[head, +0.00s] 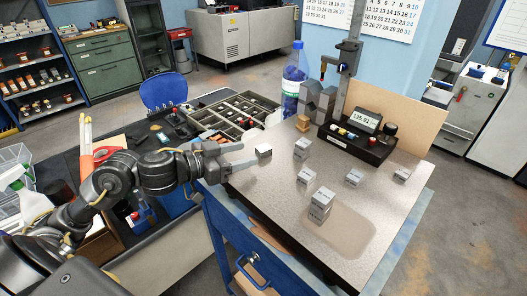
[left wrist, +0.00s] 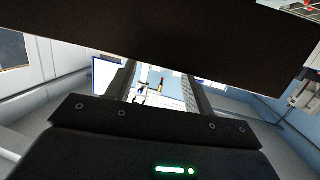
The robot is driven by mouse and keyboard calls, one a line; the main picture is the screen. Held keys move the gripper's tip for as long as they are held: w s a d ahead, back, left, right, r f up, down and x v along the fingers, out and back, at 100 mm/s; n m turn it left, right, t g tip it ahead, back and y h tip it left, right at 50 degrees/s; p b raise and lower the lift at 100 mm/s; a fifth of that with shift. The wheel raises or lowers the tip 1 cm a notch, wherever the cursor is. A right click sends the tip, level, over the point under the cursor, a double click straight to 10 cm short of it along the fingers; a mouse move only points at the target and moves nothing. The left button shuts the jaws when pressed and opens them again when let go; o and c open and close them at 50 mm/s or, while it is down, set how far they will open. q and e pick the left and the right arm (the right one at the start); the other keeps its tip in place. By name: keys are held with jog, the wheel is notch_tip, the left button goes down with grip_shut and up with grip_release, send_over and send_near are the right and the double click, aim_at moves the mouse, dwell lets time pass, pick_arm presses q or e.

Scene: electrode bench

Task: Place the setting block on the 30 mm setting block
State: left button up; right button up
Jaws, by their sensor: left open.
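My left gripper (head: 249,155) is at the left edge of the stone plate, its fingers apart and pointing right. It looks empty. A small pale block (head: 263,150) sits on the plate just beyond its fingertips. More grey setting blocks stand on the plate: a stack (head: 301,148) at the back middle, a block (head: 306,176) in the middle, a block (head: 354,177) to its right, one (head: 402,174) at the right, and a tall stack (head: 320,203) at the front. Their size marks are too small to read, so I cannot tell which is 30 mm. The left wrist view also shows my open fingers (left wrist: 160,82).
The stone plate (head: 270,184) has free room between the blocks. A compartment tray (head: 235,112) lies behind my gripper. A dark surface (left wrist: 160,40) crosses the left wrist view.

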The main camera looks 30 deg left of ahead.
aim_at(259, 150)
pick_arm(q)
jog(key=x, duration=0.5)
jog(key=shift+w+p, duration=0.1)
jog(key=shift+p, duration=0.2)
jog(key=shift+a, duration=0.15)
jog(key=shift+c, duration=0.7)
grip_shut()
